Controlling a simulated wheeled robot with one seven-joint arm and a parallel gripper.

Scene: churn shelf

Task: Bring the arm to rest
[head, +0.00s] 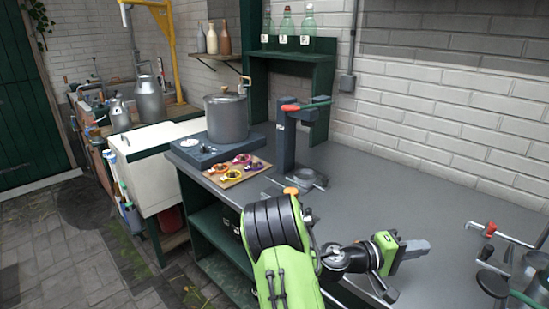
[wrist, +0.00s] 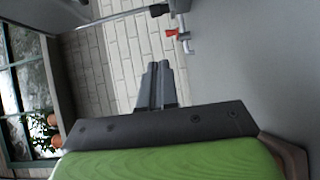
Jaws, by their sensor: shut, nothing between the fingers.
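My green and black arm rises at the front of the head view and bends to the right over the grey worktop (head: 440,240). My gripper (head: 425,246) is at its end, above the worktop and pointing right. In the wrist view, its two grey fingers (wrist: 158,68) lie close together with nothing between them. The gripper is apart from every object around it.
A red-handled metal fitting (head: 489,230) stands right of my gripper. A dark press with a red handle (head: 288,140), a board with colored rings (head: 240,168) and a grey pot (head: 227,115) stand farther back. Free worktop lies behind my gripper.

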